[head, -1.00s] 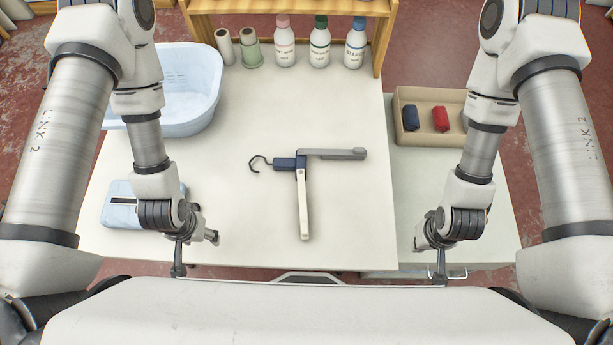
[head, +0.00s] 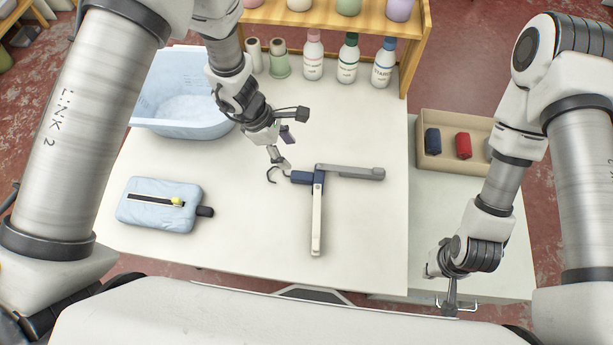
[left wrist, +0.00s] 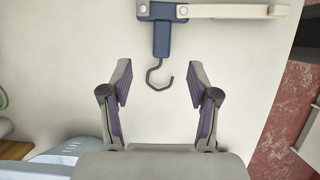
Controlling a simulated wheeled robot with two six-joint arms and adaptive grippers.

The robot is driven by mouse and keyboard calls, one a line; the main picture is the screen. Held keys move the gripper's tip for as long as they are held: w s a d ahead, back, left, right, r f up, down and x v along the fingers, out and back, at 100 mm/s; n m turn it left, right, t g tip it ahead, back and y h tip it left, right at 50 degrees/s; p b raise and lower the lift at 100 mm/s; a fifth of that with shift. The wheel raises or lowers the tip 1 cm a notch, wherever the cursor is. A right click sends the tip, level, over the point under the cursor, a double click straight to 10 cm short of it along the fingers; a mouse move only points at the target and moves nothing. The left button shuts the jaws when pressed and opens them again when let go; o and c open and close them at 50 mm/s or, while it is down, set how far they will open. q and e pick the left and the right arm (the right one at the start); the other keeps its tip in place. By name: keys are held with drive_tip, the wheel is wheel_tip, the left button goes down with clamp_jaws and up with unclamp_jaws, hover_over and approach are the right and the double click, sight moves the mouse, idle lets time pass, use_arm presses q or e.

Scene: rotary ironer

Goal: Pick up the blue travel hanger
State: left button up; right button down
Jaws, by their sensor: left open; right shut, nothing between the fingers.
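The travel hanger (head: 303,178) lies on the white table, with a blue body, a dark hook, a grey arm pointing right and a white arm pointing toward me. In the left wrist view the hanger's blue body (left wrist: 162,36) is ahead of the fingers, and its hook reaches toward the gap between them. My left gripper (head: 291,140) is open and empty, above the table at the hook end. Its two fingers (left wrist: 158,84) stand apart on either side of the hook's tip. My right gripper (head: 453,300) is shut and empty, low near the front right, away from the hanger.
A light blue pouch (head: 155,213) lies on the table at the left. A pale blue basin (head: 185,127) stands behind it. Several bottles (head: 348,62) and thread spools (head: 278,60) line the back. A tan box (head: 480,161) with rolled items is on the right side table.

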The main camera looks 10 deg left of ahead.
sight(304, 175)
use_arm(q)
drive_tip(key=x, duration=1)
drive_tip(key=shift+s+a+f, duration=0.1)
drive_tip(key=shift+s+f, duration=0.1)
drive_tip(key=shift+s, duration=0.1)
drive_tip(key=shift+w+f, duration=0.15)
drive_tip(key=shift+f, duration=0.3)
clamp_jaws()
